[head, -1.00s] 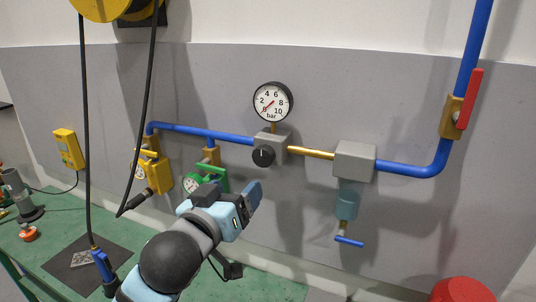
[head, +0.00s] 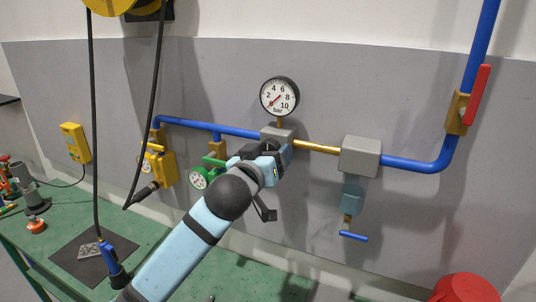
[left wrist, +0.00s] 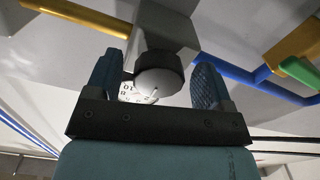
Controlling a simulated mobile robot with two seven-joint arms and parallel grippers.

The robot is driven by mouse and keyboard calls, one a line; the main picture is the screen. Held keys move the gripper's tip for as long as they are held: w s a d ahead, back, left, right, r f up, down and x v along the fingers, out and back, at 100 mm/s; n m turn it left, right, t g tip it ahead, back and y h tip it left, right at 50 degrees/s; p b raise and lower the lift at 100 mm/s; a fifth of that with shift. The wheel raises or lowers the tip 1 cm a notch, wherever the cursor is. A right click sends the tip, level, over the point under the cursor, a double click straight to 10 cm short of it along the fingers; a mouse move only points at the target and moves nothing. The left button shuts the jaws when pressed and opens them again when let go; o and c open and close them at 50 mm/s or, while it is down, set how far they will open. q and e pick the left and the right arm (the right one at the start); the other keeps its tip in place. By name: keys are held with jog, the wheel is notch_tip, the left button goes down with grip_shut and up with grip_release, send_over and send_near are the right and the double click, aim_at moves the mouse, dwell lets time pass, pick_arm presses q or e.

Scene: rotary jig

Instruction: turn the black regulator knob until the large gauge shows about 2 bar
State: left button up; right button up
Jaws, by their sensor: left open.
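The large gauge (head: 279,96) is round and white with a black rim, above the grey regulator block (head: 277,132). Its red needle points to the lower left, below the 2 mark. My left gripper (head: 284,156) is at the block and hides most of the knob in the head view. In the left wrist view, the black regulator knob (left wrist: 160,76) with its pale face sits between the two open fingers of the left gripper (left wrist: 158,68), with a visible gap on each side. Part of the gauge (left wrist: 134,93) shows behind it. My right gripper is out of view.
Blue pipe (head: 410,164) and brass pipe (head: 317,147) run along the wall. A grey filter block (head: 360,155) is right of the regulator. A red-handled valve (head: 476,95) is far right. A green valve (head: 218,174) and yellow valve (head: 160,168) are left. Black hoses hang farther left.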

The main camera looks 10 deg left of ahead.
pick_arm(q)
jog(key=c, duration=0.9)
jog(key=m, duration=0.6)
jog(key=shift+a+m, duration=0.15)
jog(key=shift+m, duration=0.15)
jog(key=m, duration=0.6)
jog(key=shift+a+r, duration=0.1)
jog(key=o, duration=0.9)
